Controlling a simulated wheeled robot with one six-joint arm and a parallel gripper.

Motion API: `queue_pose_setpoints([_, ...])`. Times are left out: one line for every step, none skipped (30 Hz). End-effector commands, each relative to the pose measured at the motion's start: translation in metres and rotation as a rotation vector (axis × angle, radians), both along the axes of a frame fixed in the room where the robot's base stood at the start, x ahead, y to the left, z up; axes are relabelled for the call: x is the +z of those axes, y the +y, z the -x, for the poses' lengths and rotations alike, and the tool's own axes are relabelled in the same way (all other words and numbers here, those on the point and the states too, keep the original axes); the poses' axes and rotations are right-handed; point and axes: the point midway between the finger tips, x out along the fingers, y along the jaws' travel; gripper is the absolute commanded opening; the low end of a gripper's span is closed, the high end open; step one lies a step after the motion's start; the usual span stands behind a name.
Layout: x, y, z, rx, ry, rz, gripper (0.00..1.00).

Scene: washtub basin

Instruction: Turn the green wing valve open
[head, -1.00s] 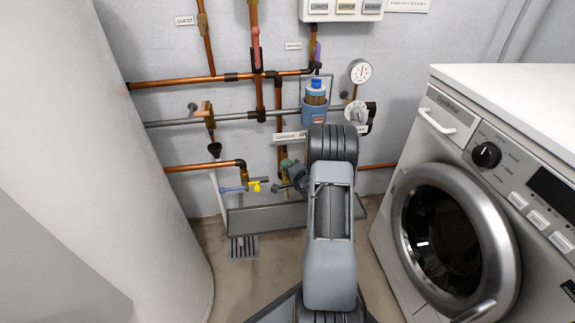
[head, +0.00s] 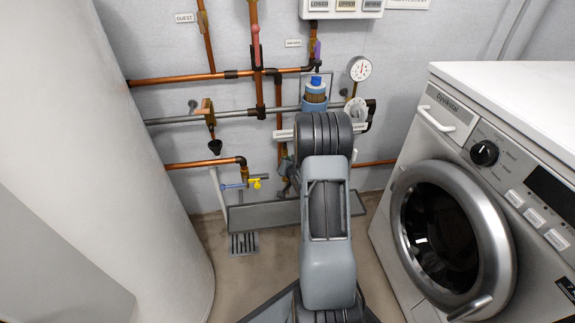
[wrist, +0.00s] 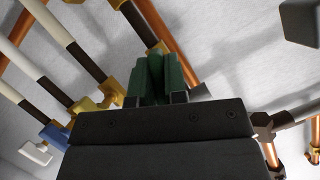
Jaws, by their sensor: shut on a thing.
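The green wing valve (wrist: 155,70) shows at the top middle of the wrist view, dark green, directly in front of my gripper. My gripper (wrist: 156,93) is shut on it, with the green part between the fingers. The dark gripper body covers the lower part of the valve's surroundings. In the head view my own arm hides most of the gripper and the valve, in front of the pipes near the wall. How far the valve is turned cannot be told.
A yellow valve (head: 256,183) and blue lever (head: 233,187) sit left of my arm. A blue-capped filter (head: 315,92) and gauge (head: 359,69) are above. A washing machine (head: 455,235) stands right, a white tank (head: 95,170) left. A floor drain (head: 243,244) lies below.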

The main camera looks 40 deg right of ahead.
Motion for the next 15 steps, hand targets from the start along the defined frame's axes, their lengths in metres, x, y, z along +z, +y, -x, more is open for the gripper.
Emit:
queue_pose_setpoints([-0.0024, 0.0002, -0.0001, -0.001, 0.017, 0.037, 0.00])
queue_pose_setpoints([-0.0026, 0.0001, 0.0000, -0.001, 0.027, 0.060, 0.00])
queue_pose_setpoints([-0.0029, 0.0000, 0.0000, -0.001, 0.043, 0.091, 0.00])
queue_pose_setpoints([-0.0028, -0.0001, 0.0000, -0.002, 0.053, 0.113, 0.00])
queue_pose_setpoints([-0.0027, 0.0000, -0.0001, -0.001, 0.063, 0.134, 0.00])
queue_pose_setpoints([-0.0031, 0.0002, 0.0001, -0.002, 0.077, 0.161, 0.00])
queue_pose_setpoints([-0.0033, 0.0003, 0.0001, -0.001, 0.088, 0.181, 0.00])
queue_pose_setpoints([-0.0031, 0.0002, 0.0001, -0.001, 0.096, 0.200, 0.00])
queue_pose_setpoints([-0.0029, 0.0002, 0.0001, -0.001, 0.107, 0.224, 0.00])
queue_pose_setpoints([-0.0030, -0.0001, 0.0003, -0.002, 0.116, 0.241, 0.00])
queue_pose_setpoints([-0.0030, 0.0000, 0.0003, -0.001, 0.124, 0.257, 0.00])
queue_pose_setpoints([-0.0031, -0.0001, 0.0003, -0.002, 0.133, 0.277, 0.00])
queue_pose_setpoints([-0.0028, 0.0000, 0.0003, -0.002, 0.140, 0.290, 0.00])
queue_pose_setpoints([-0.0025, -0.0001, 0.0002, -0.002, 0.147, 0.304, 0.00])
queue_pose_setpoints([-0.0023, -0.0001, 0.0002, -0.001, 0.154, 0.320, 0.00])
